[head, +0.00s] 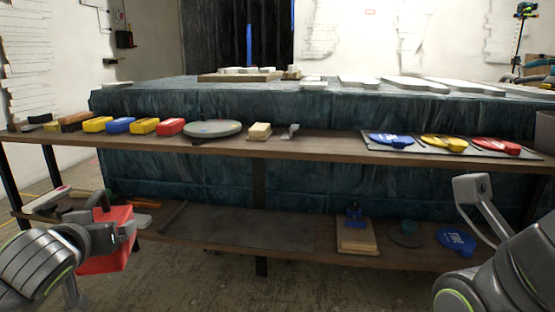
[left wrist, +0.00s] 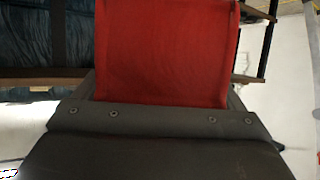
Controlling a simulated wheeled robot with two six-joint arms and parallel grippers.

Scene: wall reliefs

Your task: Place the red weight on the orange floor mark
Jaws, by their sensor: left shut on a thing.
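The red weight (head: 104,262) is a red block with a dark handle on top, at the lower left of the head view. My left gripper (head: 104,236) is shut on it and holds it up in front of the lower shelf, over the floor. In the left wrist view, the red weight (left wrist: 168,52) fills the upper middle, right against the dark gripper body (left wrist: 165,130). The fingertips are hidden there. I cannot make out the orange floor mark in either view. Part of my right arm shows at the lower right, but its gripper is not visible.
A long two-level wooden shelf (head: 320,149) stands across the front, with blocks, a grey disc (head: 212,129) and coloured plates on top. A wooden block (head: 356,236) and a blue piece (head: 456,240) lie on the lower level. Bare concrete floor (head: 200,290) lies in front.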

